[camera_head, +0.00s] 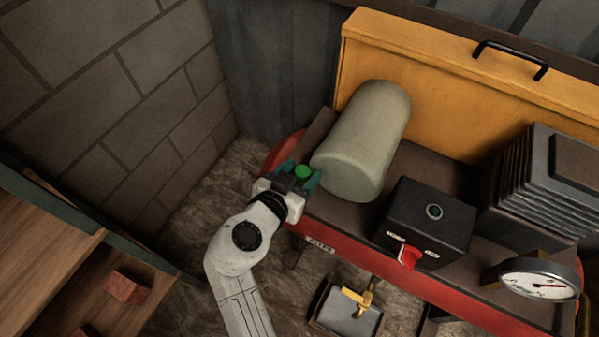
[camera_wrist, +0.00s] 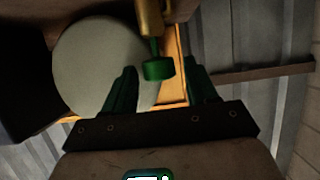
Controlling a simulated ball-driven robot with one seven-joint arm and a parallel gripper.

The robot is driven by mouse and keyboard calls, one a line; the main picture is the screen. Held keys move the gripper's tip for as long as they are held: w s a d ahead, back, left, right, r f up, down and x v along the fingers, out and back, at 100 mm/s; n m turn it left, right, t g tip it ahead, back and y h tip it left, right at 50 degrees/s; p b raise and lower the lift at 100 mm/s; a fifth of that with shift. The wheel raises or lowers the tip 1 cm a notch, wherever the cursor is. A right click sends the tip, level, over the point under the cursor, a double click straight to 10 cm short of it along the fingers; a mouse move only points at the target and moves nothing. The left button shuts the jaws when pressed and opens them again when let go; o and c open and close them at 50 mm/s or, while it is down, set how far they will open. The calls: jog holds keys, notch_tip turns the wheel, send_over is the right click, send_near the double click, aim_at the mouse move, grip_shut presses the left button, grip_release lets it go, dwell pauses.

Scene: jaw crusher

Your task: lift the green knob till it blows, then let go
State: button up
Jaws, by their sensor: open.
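The green knob (camera_head: 303,172) shows in the head view at the left end of the machine, beside the grey-green tank (camera_head: 365,140). In the wrist view the green knob (camera_wrist: 158,70) hangs on a thin stem from a brass fitting (camera_wrist: 150,18). My gripper (camera_head: 300,180) is open, with its green fingers on either side of the knob in the head view. In the wrist view my gripper (camera_wrist: 160,92) has the knob showing between its two fingertips. I cannot tell whether either finger touches it.
A black box (camera_head: 425,222) with a green button and a red switch (camera_head: 409,257) stands right of the tank. A round gauge (camera_head: 540,279) is at the right. A yellow cabinet (camera_head: 450,85) stands behind. A brass tap (camera_head: 362,298) sits below the red rail (camera_head: 400,282).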

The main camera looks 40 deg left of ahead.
jog(key=shift+c, duration=0.3)
grip_shut()
jog(key=shift+r, duration=0.7)
jog(key=shift+o, duration=0.3)
grip_release()
jog(key=v, duration=1)
jog(key=shift+s, duration=0.4)
